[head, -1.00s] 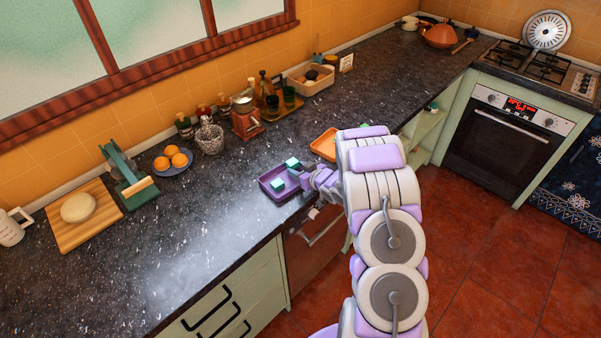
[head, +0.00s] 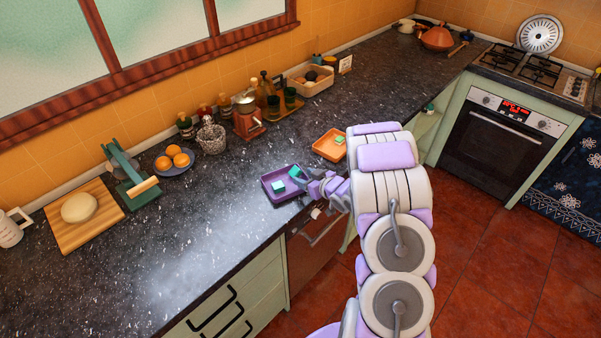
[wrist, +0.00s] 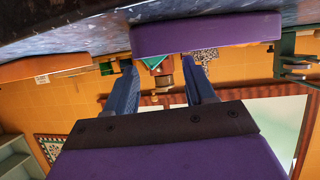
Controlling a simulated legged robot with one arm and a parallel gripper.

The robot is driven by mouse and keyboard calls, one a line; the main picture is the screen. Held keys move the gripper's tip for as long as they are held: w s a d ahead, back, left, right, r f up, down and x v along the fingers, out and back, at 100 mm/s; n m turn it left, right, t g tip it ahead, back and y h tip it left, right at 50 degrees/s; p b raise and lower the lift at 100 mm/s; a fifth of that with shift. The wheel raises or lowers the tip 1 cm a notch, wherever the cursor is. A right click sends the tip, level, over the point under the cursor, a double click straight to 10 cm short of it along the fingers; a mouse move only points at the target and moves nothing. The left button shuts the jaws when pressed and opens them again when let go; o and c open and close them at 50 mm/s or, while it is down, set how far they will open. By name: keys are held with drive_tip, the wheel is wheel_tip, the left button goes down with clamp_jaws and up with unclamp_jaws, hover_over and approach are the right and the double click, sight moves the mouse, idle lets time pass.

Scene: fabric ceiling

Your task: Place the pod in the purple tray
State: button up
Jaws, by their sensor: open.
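The purple tray (head: 268,183) lies on the dark counter near its front edge. Two teal-green pods are in it in the head view: one (head: 279,186) left of the middle, one (head: 295,171) toward the back right. My gripper (head: 304,179) is at the tray's right side, close to the back-right pod, with its jaws apart. In the wrist view, which is upside down, my gripper (wrist: 158,63) has its blue fingers spread. A teal pod (wrist: 150,61) shows between the fingertips, partly hidden by the purple tray (wrist: 205,33). Contact with the fingers cannot be told.
An orange tray (head: 322,146) with a green pod (head: 340,140) stands behind my arm. A red grinder (head: 249,120), a speckled pot (head: 211,138) and a plate of oranges (head: 173,160) stand farther back.

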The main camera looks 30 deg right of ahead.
drive_tip(key=s+d, duration=0.1)
drive_tip(key=s+r, duration=0.1)
drive_tip(key=s, duration=0.1)
drive_tip(key=s+d, duration=0.1)
drive_tip(key=shift+s+d+r+p, duration=0.3)
drive_tip(key=shift+s+d+r, duration=0.05)
drive_tip(key=shift+r, duration=0.05)
drive_tip(key=shift+d+r+h, duration=0.1)
drive_tip(key=shift+r+h, duration=0.2)
drive_tip(key=shift+r, duration=0.25)
drive_tip(key=s+r+m+g+h, duration=0.3)
drive_tip(key=s+r+g+h, duration=0.4)
drive_tip(key=s+r, duration=0.5)
drive_tip(key=s+a+r+g+y, duration=0.2)
drive_tip(key=s+a+r+g, duration=0.2)
drive_tip(key=s+a, duration=0.7)
drive_tip(key=s+a+r+g+y, duration=0.2)
drive_tip(key=s+a+r+g, duration=0.1)
drive_tip(key=s+a, duration=0.8)
drive_tip(key=s+r, duration=0.1)
drive_tip(key=s, duration=0.4)
drive_tip(key=shift+s+a+g+y, duration=0.15)
drive_tip(key=shift+s+g+y, duration=0.15)
drive_tip(key=shift+s+g, duration=0.1)
